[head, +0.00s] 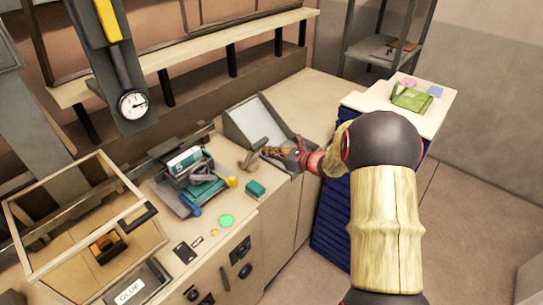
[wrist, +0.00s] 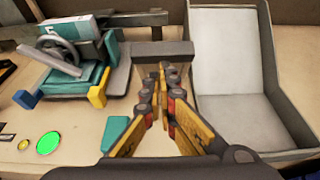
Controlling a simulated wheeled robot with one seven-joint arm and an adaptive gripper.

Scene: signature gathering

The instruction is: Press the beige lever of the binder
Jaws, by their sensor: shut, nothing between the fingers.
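In the wrist view a grey-brown bar (wrist: 150,50), likely this lever, lies just beyond my fingertips. My gripper (head: 266,152) is shut and empty, reaching in from the right beside the lever. Its closed fingertips (wrist: 162,68) point at the bar. I cannot tell whether they touch it.
A teal machine with a wheel (head: 190,168) stands left of the lever, and a small teal block (head: 255,189) lies in front. A green disc (head: 226,220) lies near the front edge. A wooden-framed glass box (head: 75,220) is at left. A blue stack (head: 335,200) stands at right.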

